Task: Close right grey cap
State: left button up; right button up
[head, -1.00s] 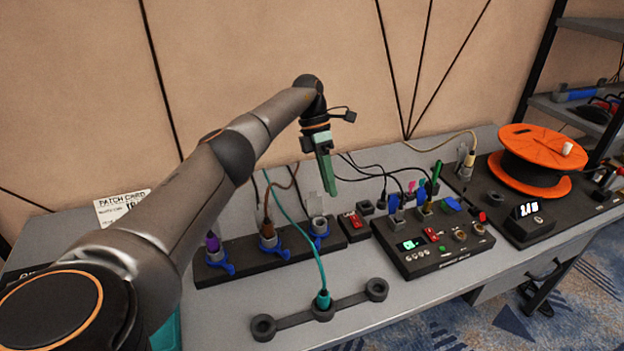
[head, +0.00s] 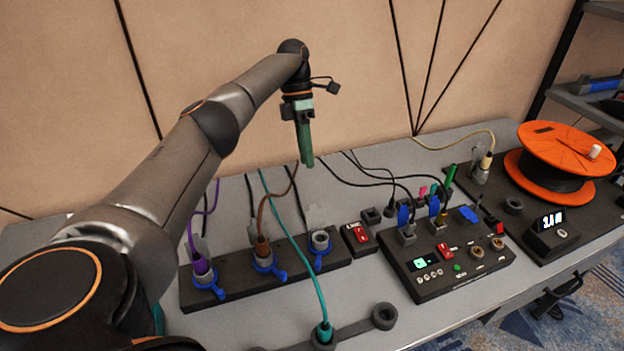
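A dark socket strip (head: 345,254) lies on the grey table. Its right socket (head: 320,240) has a metal ring in a blue collar and no plug in it. A pale grey, see-through cap (head: 315,215) stands upright behind this socket, lifted off it. My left gripper (head: 307,165) points down above and behind the strip, a little left of this cap and apart from it. Its green fingers overlap from this angle, so I cannot tell whether they are open. Nothing shows held in it. My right gripper is not in view.
A purple plug (head: 201,265) and a brown plug (head: 263,250) fill the other sockets. A teal cable (head: 295,255) crosses in front of the strip. A control box (head: 455,270) and an orange reel (head: 560,150) stand to the right. The wall is close behind.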

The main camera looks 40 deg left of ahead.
pick_arm(q)
jog(key=p, duration=0.1)
send_near(313, 214)
jog(key=x, duration=0.5)
jog(key=shift+w+f, duration=0.15)
jog(key=shift+f, duration=0.1)
grip_shut()
dwell(1.2)
